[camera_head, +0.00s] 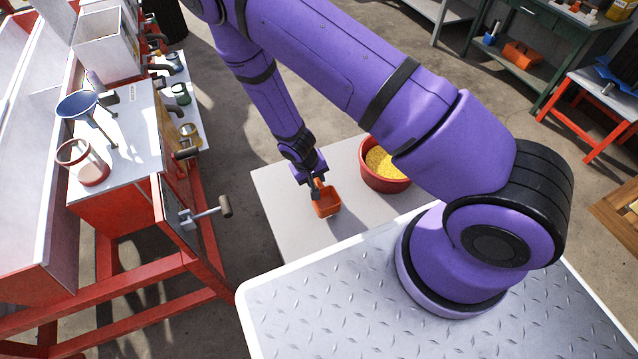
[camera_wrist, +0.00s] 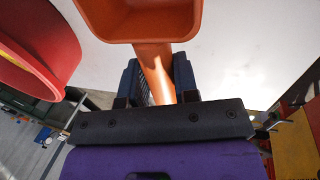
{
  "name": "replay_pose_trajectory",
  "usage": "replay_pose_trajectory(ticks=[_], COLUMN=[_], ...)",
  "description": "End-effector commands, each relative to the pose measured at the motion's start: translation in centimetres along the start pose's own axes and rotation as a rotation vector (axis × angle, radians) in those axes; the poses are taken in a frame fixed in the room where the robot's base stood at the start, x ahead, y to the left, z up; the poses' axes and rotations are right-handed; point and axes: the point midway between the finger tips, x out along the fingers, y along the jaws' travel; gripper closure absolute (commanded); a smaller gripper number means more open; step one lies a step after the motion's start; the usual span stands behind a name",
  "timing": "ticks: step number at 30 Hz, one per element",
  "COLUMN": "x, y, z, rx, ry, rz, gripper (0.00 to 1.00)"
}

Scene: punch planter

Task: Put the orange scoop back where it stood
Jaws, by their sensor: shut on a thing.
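The orange scoop (camera_head: 327,203) is at my gripper (camera_head: 315,188), over the pale table (camera_head: 275,190) in the head view. In the wrist view the scoop's bowl (camera_wrist: 140,18) is at the top. Its handle runs down between the two dark fingers of my gripper (camera_wrist: 157,82), which are shut on it. I cannot tell whether the scoop touches the table or hangs just above it. The inside of the bowl looks empty in the head view.
A red tub (camera_head: 385,180) of yellow grains stands on the table right of the scoop. A red machine bench (camera_head: 120,190) with a protruding crank handle (camera_head: 224,206) is at the left. The table's front left part is clear.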

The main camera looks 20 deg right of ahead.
Motion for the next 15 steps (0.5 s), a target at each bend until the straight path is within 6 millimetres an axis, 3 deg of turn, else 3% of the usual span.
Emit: replay_pose_trajectory(ticks=[2, 8, 15], x=[0.5, 3.2, 3.5], y=[1.3, 0.5, 0.3], z=[0.4, 0.4, 0.4], rx=[0.002, 0.0, 0.0], ry=[-0.004, -0.002, -0.001], rz=[0.002, 0.001, 0.0], gripper=[1.0, 1.0, 1.0])
